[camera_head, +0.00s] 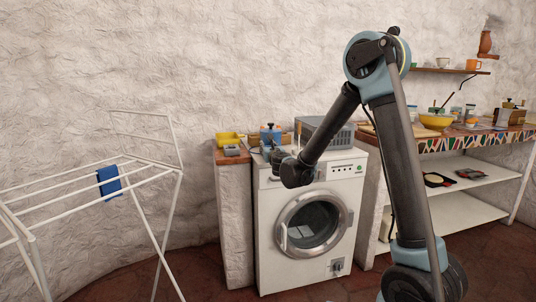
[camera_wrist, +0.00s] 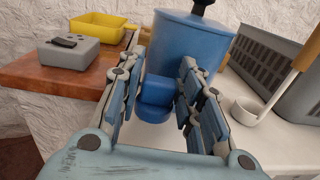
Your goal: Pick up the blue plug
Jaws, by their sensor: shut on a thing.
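The blue plug (camera_wrist: 157,92) is a small rounded blue piece between my fingers in the wrist view, with a whitish part below it. My gripper (camera_wrist: 163,65) is shut on it, one finger on each side. In the head view my gripper (camera_head: 281,157) is over the top of the white washing machine (camera_head: 265,205), and the plug cannot be made out there. Whether the plug touches the surface beneath cannot be told.
A blue lidded pot (camera_wrist: 190,45) with a black knob stands just behind the plug. A grey crate (camera_wrist: 262,60) and a white ladle cup (camera_wrist: 249,111) are to the right. A yellow tray (camera_wrist: 92,28) and grey box (camera_wrist: 68,53) sit on the wooden top at left.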

